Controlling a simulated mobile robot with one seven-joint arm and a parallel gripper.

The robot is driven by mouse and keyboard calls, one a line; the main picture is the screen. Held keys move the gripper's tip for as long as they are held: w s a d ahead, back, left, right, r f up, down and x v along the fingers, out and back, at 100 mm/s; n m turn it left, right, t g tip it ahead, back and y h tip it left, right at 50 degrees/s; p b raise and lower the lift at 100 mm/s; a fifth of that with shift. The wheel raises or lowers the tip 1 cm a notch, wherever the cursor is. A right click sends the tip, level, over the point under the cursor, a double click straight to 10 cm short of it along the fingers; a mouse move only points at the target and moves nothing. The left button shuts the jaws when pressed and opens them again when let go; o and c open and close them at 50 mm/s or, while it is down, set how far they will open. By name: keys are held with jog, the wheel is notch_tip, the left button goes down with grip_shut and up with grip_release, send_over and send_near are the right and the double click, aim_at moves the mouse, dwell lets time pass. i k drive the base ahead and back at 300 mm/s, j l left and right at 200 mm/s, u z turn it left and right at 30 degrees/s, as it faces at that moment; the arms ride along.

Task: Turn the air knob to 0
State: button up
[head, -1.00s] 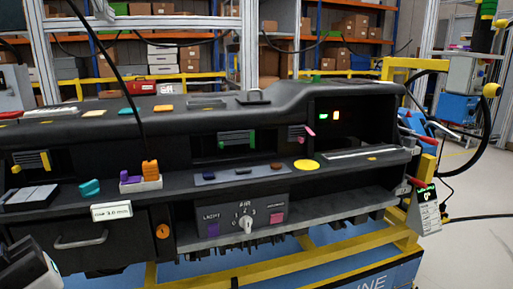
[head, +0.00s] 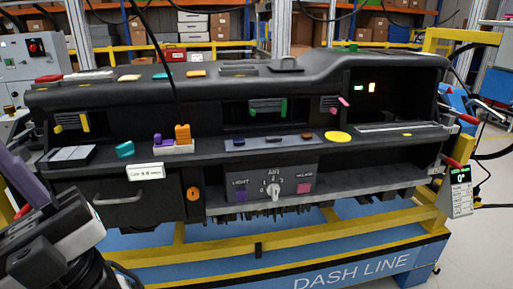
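The air knob (head: 273,191) is a small pale knob on the dark control panel (head: 252,184) low in the middle of the dashboard. Numbers stand around it under an "AIR" label. The knob is too small to read its setting surely. Part of my arm with what looks like my gripper (head: 62,222) shows at the lower left, dark and white, well left of the knob and not touching it. Its fingertips cannot be made out, so I cannot tell whether it is open or shut.
The panel also has a purple "LIGHT" button (head: 240,197) and a pink button (head: 304,188). A drawer with a handle (head: 118,197) is left of the panel. A shelf edge (head: 375,182) runs to the right. A yellow frame (head: 290,246) stands below.

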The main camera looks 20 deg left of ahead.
aim_at(274, 189)
jog(key=i+l, duration=0.2)
jog(key=l, duration=0.15)
jog(key=i+l+z, duration=0.1)
jog(key=l, duration=0.25)
jog(key=i+l+z, duration=0.1)
jog(key=i+l, duration=0.15)
